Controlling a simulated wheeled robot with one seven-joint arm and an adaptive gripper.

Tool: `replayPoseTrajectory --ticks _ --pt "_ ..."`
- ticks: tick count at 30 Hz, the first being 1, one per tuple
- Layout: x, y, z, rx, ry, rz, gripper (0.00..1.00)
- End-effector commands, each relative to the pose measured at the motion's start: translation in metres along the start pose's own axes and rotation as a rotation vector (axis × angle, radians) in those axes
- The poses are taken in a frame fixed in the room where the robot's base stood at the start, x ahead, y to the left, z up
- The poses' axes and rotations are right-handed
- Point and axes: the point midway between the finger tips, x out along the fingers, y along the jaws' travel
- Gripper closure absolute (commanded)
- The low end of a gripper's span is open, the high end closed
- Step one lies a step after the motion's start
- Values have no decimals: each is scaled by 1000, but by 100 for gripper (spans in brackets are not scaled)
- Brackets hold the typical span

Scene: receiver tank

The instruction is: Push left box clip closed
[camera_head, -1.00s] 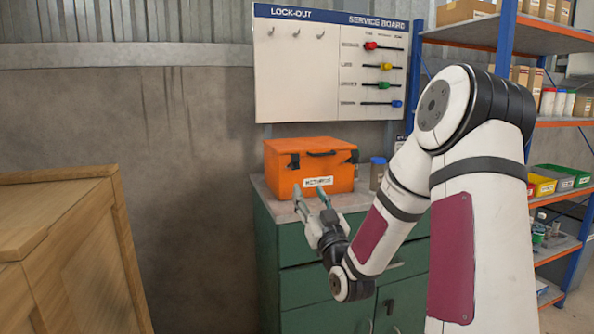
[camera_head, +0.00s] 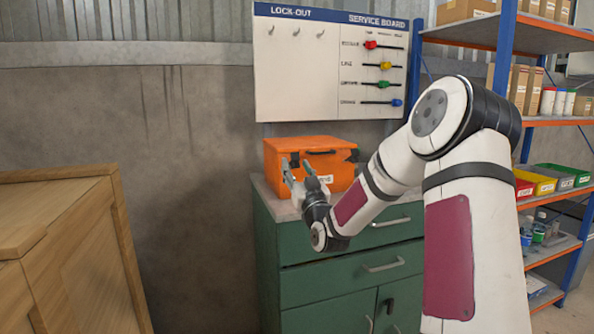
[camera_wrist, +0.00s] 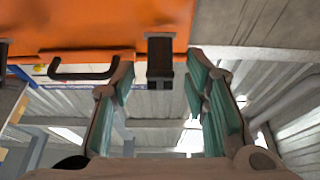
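The orange box (camera_head: 335,172) stands on the green cabinet, with a dark handle (camera_head: 320,153) on its front. Its left clip (camera_head: 294,160) is a small dark block, partly behind my fingers in the head view. In the wrist view the clip (camera_wrist: 160,62) stands out past the edge of the orange surface (camera_wrist: 100,22). My gripper (camera_head: 297,170) is open and empty in front of the box's left front. In the wrist view its fingers (camera_wrist: 162,82) are spread on either side of the clip's line. I cannot tell whether they touch the box, or how far shut the clip is.
The green cabinet (camera_head: 300,250) has its top edge below my gripper. The service board (camera_head: 330,65) hangs behind the box. A blue and orange shelf rack (camera_head: 560,125) stands at the right.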

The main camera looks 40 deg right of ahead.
Motion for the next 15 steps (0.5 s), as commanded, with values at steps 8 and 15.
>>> replayPoseTrajectory --ticks 8,15 --pt "0 0 0 0 0 0 100" --pt "1 0 -3 -1 -18 -1 100"
